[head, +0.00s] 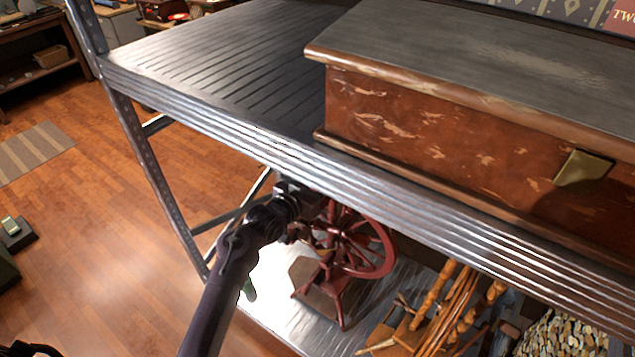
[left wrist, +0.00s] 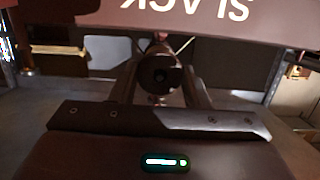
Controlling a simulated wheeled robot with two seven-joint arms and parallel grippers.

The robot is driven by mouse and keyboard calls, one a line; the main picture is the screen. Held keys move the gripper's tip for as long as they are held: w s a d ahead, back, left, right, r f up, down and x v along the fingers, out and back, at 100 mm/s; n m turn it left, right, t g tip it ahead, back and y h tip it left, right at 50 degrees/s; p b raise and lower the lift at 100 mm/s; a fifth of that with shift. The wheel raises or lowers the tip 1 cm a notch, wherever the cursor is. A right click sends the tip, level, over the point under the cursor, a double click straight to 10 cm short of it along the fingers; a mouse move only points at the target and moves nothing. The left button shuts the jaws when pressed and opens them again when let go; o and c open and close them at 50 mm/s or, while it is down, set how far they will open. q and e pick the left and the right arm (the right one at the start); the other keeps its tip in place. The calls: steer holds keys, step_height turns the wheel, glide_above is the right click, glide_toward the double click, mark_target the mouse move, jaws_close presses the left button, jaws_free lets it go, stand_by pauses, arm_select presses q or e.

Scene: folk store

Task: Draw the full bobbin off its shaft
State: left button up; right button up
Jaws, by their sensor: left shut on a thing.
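A red spinning wheel (head: 372,258) stands on the lower metal shelf, under the upper shelf's front edge. My left gripper (head: 318,212) reaches in from the front at its upper left part, partly hidden by the shelf edge and my own wrist. In the left wrist view, my left gripper (left wrist: 160,90) is shut on the bobbin (left wrist: 160,70), a dark round body with a hole in its end, between the two fingers. The bobbin's far side and the shaft are hidden, so I cannot tell how far along the shaft it sits. My right gripper is not in view.
The upper metal shelf (head: 215,75) overhangs the wheel and carries a large reddish wooden chest (head: 430,130). A wooden frame with turned spindles (head: 450,310) stands to the right of the wheel. A shelf post (head: 150,165) rises at the left. The wooden floor at left is largely free.

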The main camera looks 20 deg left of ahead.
arm_select(q)
steer(key=shift+f+p+v, duration=0.25)
steer(key=shift+p+v, duration=0.45)
steer(key=shift+v, duration=0.5)
steer(key=shift+f+p+v, duration=0.2)
steer(key=shift+p+v, duration=0.55)
steer(key=shift+v, duration=0.4)
steer(key=shift+f+p+v, duration=0.25)
steer(key=shift+p+v, duration=0.45)
steer(key=shift+v, duration=0.5)
steer(key=shift+f+p+v, duration=0.25)
steer(key=shift+p+v, duration=0.35)
steer(key=shift+v, duration=0.55)
steer(key=shift+f+p+v, duration=0.2)
steer(key=shift+p+v, duration=0.4)
steer(key=shift+v, duration=0.6)
steer(key=shift+s+a, duration=0.15)
steer(key=shift+s, duration=0.25)
